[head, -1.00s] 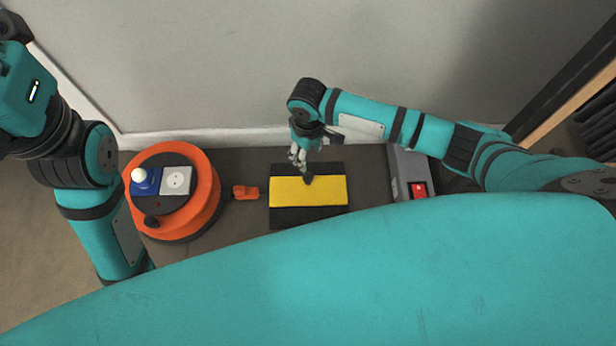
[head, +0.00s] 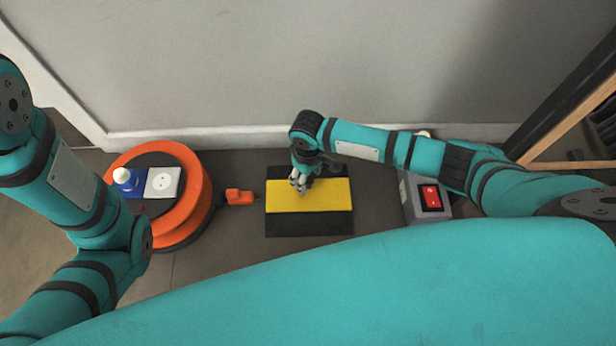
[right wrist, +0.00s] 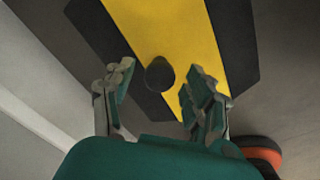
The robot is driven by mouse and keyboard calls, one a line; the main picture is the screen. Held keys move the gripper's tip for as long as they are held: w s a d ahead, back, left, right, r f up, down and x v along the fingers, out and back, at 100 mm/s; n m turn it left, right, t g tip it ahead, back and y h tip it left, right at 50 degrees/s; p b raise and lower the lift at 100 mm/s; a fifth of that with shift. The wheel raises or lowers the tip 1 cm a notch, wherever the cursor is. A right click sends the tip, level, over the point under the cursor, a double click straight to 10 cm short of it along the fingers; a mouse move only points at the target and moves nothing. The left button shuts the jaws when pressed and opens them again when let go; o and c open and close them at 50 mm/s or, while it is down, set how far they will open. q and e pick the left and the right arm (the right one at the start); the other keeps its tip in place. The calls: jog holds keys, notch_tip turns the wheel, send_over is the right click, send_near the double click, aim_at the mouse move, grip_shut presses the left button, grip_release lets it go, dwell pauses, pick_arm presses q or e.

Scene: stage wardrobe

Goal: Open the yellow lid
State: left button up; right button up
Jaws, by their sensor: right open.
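The yellow lid (head: 325,196) is a flat yellow panel on a black base (head: 310,226) on the floor. In the right wrist view the yellow lid (right wrist: 182,35) carries a round black knob (right wrist: 160,74). My right gripper (head: 299,184) is over the left part of the lid. In the right wrist view my right gripper (right wrist: 157,92) is open, with a finger on each side of the knob and nothing visibly held. I cannot tell how far above the lid the fingertips are. The head view shows my left arm at the left, but not its gripper.
An orange round base (head: 192,212) with a blue block (head: 127,184) and a white plate (head: 163,184) stands left. A small orange piece (head: 239,197) lies beside it. A grey box with a red switch (head: 431,196) is right of the lid. A wall (head: 280,70) runs behind.

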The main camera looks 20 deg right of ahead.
jog(key=shift+c, duration=0.3)
grip_shut()
jog(key=shift+r, duration=0.1)
